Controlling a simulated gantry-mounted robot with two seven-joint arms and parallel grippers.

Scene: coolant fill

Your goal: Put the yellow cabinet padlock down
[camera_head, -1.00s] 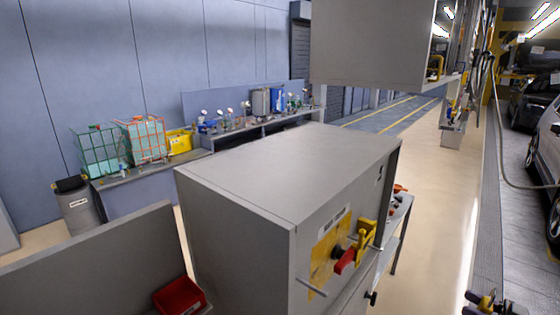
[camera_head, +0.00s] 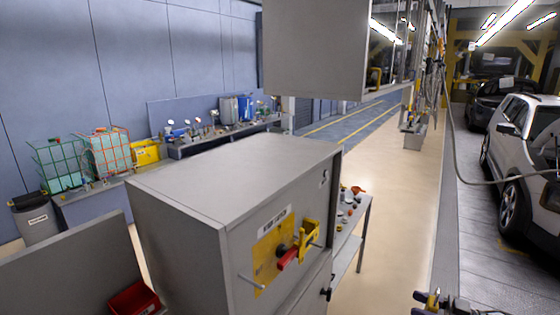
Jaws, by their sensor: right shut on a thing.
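My right gripper (camera_head: 428,303) is low at the right edge of the camera_head view, cut by the bottom border. It is shut on a small yellow thing (camera_head: 432,298), which looks like the yellow padlock; its shape is partly hidden by the dark fingers. The grey cabinet (camera_head: 235,180) stands to the left of the gripper, apart from it. Its front has a yellow plate (camera_head: 266,262) with a red switch handle (camera_head: 288,259) and a yellow hasp-like piece (camera_head: 310,240). My left gripper is not in view.
A small grey table (camera_head: 345,262) with several small parts stands behind the cabinet's right side. A red bin (camera_head: 133,298) is at lower left. A grey cabinet (camera_head: 315,50) hangs above. Open floor (camera_head: 395,215) runs back on the right, beside a hose (camera_head: 480,180) and a white car (camera_head: 525,150).

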